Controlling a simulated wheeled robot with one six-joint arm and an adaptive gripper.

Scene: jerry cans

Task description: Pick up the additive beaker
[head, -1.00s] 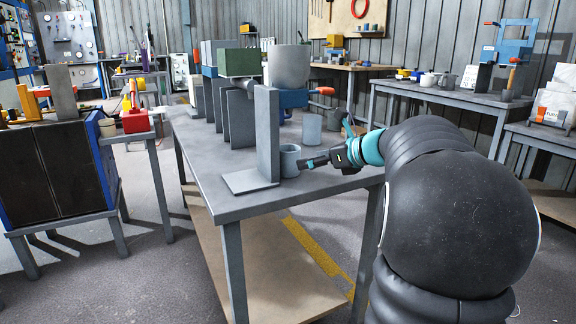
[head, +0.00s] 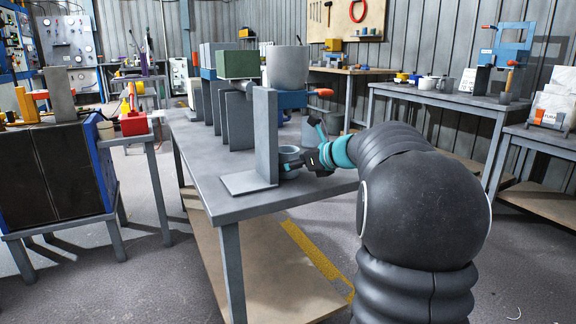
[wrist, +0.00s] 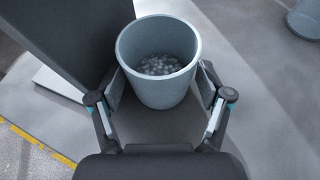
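The additive beaker is a grey-blue open cup (head: 288,154) that stands upright on the grey workbench, beside a tall grey plate. In the wrist view the beaker (wrist: 158,92) holds small dark grey pellets or bubbles at its bottom. My gripper (head: 302,146) is at the beaker, and its fingers are spread apart. In the wrist view my gripper (wrist: 158,84) has one finger on each side of the beaker, close to its walls. I cannot tell whether either finger touches it.
The upright grey plate (head: 265,135) with its flat foot stands close left of the beaker. Another grey container (wrist: 304,20) stands further right on the bench. Behind are a green block (head: 237,64) and a large grey pot (head: 287,67). The bench's near corner is clear.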

